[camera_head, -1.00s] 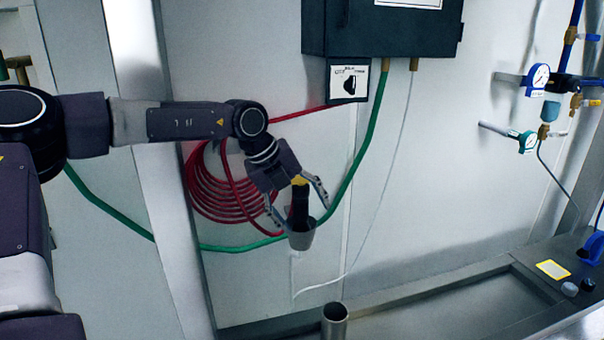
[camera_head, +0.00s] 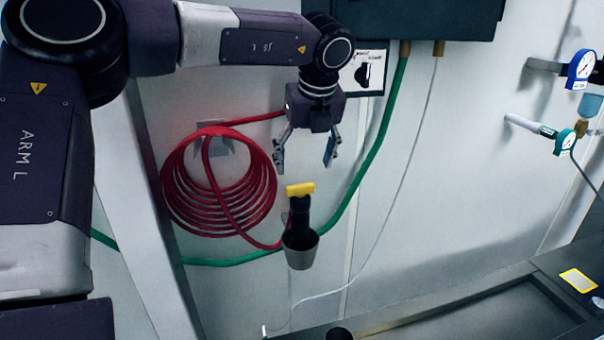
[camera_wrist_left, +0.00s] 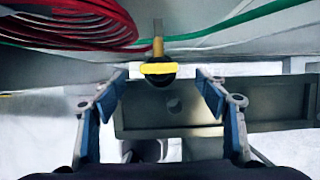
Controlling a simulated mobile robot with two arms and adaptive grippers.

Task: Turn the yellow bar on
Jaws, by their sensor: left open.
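The yellow bar (camera_head: 300,189) sits crosswise on top of a black valve body (camera_head: 300,212), with a grey cup-shaped funnel (camera_head: 300,250) below it. In the head view my left gripper (camera_head: 306,158) is open and empty, pointing down just above the bar and apart from it. In the left wrist view the yellow bar (camera_wrist_left: 158,68) lies level across the picture, beyond and between the open fingers (camera_wrist_left: 160,88). The far side of the valve is hidden. My right gripper is not in view.
A coiled red hose (camera_head: 218,190) hangs on the wall to the left. A green hose (camera_head: 372,150) runs behind the valve. A dark cabinet (camera_head: 420,15) and a black knob (camera_head: 362,73) are above. A metal trough (camera_head: 480,315) lies below right.

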